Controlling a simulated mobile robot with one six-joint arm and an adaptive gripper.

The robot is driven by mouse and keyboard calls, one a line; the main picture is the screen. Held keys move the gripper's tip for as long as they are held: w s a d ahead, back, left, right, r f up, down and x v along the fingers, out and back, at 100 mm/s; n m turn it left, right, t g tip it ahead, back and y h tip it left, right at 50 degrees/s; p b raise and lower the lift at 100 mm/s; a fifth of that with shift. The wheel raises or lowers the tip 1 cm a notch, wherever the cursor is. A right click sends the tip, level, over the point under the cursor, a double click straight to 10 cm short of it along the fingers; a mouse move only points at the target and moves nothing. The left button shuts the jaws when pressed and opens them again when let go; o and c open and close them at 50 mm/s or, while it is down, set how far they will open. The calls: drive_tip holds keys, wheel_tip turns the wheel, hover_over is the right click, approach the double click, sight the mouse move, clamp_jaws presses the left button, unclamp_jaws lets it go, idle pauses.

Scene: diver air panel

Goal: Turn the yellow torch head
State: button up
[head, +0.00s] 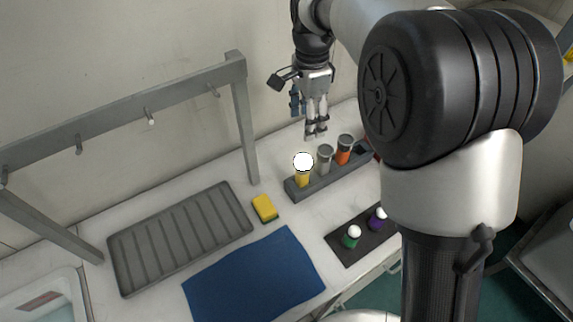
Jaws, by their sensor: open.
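The yellow torch (302,179) stands upright at the left end of a dark grey rack (324,187). A bright white round top (303,161) covers its upper end, so little of its head shows. My gripper (316,134) points down, open and empty, above and slightly right of the yellow torch in the picture. It appears apart from the torch; the exact gap cannot be told from this view.
A grey torch (325,158) and an orange torch (344,150) share the rack. A green item (350,238) and a purple item (377,217) stand on a dark mat.

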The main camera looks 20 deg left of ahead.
sight(304, 161)
wheel_tip(304, 161, down, 17)
drive_tip(key=b, duration=0.4)
drive_tip(key=shift+d+f, duration=0.1)
drive_tip(key=shift+f, duration=0.1)
drive_tip(key=shift+c, duration=0.5)
drive_tip(key=c, duration=1)
